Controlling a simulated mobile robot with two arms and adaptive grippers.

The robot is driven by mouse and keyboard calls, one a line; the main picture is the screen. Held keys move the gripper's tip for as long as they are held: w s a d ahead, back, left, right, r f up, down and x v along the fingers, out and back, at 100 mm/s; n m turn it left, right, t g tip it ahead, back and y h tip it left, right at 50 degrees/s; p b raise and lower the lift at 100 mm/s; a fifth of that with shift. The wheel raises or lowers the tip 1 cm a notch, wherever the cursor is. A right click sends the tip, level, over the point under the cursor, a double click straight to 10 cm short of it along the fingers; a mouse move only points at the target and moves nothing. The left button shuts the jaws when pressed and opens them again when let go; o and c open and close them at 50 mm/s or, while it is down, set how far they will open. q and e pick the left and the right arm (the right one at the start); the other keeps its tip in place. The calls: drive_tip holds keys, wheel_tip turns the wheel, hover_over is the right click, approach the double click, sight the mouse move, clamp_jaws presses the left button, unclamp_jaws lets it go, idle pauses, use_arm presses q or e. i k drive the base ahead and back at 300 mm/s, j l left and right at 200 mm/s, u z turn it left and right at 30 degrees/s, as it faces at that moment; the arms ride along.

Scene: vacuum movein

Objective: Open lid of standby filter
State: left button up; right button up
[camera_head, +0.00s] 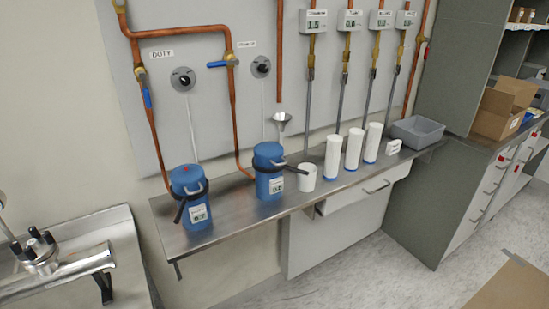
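Two blue filter canisters stand upright on the steel shelf. The left canister (191,199) is below the "DUTY" label (162,54) and carries a small red mark on top. The right canister (269,171) is below a second label (246,44) too small to read, and seems to be the standby filter. Its blue lid (268,150) looks closed, with a grey handle and a dark band or lever reaching out to the right. Neither of my grippers is in view.
The steel shelf (232,208) also holds a white cup (306,178), several white cylinders (332,158) and a grey bin (417,131). A funnel (282,121) and copper pipes (232,105) are behind. A metal bench (95,235) is at left. Floor (350,270) is free in front.

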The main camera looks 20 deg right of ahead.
sight(269, 153)
drive_tip(key=i+l+z, duration=0.1)
drive_tip(key=l+z, duration=0.2)
drive_tip(key=i+l+z, duration=0.15)
drive_tip(key=l+z, duration=0.15)
drive_tip(key=i+l+z, duration=0.15)
drive_tip(key=z, duration=0.15)
drive_tip(key=l, duration=0.1)
